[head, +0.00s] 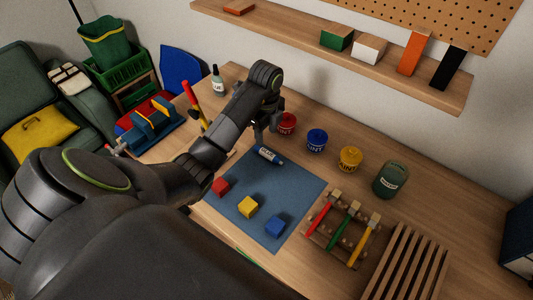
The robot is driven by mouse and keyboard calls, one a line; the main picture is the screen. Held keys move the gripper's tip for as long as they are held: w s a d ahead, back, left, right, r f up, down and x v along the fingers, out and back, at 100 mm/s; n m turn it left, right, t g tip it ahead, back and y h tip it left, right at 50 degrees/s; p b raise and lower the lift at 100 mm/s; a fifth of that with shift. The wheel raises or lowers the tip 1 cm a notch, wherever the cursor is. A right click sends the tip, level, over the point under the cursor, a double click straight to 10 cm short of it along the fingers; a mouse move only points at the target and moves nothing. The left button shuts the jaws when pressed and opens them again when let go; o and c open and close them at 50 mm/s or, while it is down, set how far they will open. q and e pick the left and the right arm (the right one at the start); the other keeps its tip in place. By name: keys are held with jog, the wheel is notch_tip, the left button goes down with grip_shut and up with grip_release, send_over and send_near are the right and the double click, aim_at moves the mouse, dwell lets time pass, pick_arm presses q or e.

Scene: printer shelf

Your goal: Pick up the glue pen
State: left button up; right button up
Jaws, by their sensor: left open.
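The glue pen looks to be the blue tube with a white label (269,155), lying on the far left part of the blue mat (290,182). My left gripper (265,138) is open and points down just above and behind the tube's left end, near the red paint pot. Its fingertips are small and dark, and I cannot tell whether they touch the tube. My right gripper is not in view.
Red (286,124), blue (316,140) and yellow (350,159) paint pots and a green jar (390,179) stand behind the mat. Red, yellow and blue cubes (247,207) lie on its front. A brush rack (331,249) and slatted wooden rack (408,262) are right. A bottle (217,82) stands back left.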

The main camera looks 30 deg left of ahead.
aim_at(267, 151)
pick_arm(q)
jog(key=shift+f+b, duration=1.3)
jog(key=shift+f, duration=0.45)
jog(key=shift+s+d+f+p, duration=0.15)
jog(key=shift+f+p, duration=0.2)
jog(key=shift+f, duration=1.55)
grip_shut()
